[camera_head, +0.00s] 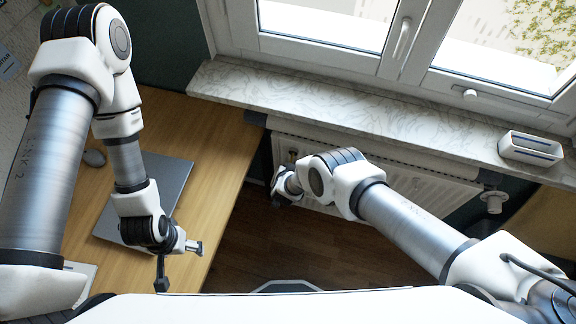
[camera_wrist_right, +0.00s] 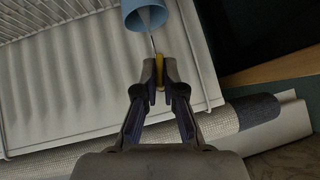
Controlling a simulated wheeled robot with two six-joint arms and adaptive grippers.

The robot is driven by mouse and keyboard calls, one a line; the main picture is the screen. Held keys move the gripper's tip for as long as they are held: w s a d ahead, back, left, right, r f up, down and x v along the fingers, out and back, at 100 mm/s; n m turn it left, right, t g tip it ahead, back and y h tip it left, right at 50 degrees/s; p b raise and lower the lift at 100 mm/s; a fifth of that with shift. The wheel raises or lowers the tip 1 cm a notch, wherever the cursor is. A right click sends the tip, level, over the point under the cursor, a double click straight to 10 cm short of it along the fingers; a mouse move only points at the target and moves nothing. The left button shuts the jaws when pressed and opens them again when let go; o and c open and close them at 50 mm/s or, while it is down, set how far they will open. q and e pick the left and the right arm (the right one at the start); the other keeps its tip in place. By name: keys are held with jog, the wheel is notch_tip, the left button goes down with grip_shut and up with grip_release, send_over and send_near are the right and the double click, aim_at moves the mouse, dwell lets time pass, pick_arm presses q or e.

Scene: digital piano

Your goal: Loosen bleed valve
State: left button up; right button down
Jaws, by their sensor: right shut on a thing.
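The white radiator (camera_head: 400,180) hangs under the window sill, and its ribbed panel also shows in the right wrist view (camera_wrist_right: 70,90). My right gripper (camera_wrist_right: 158,88) is shut on a small yellow piece (camera_wrist_right: 159,68) at the radiator's end. A thin pale stem runs from near this piece to a blue cup-like thing (camera_wrist_right: 146,14). Whether the yellow piece is the bleed valve itself or a key on it, I cannot tell. In the head view my right gripper (camera_head: 279,198) is small and dark, its grip hidden. My left gripper (camera_head: 180,267) is open and empty near the desk edge.
A wooden desk (camera_head: 225,135) with a grey laptop-like slab (camera_head: 180,180) and a mouse (camera_head: 94,158) lies left. The marble sill (camera_head: 330,103) overhangs the radiator and carries a white box (camera_head: 530,148). A radiator knob (camera_head: 494,201) sits right. Floor (camera_head: 270,250) between is clear.

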jog(key=shift+s+a, duration=0.1)
jog(key=shift+a, duration=0.15)
jog(key=c, duration=1.2)
grip_release()
jog(key=shift+d, duration=0.1)
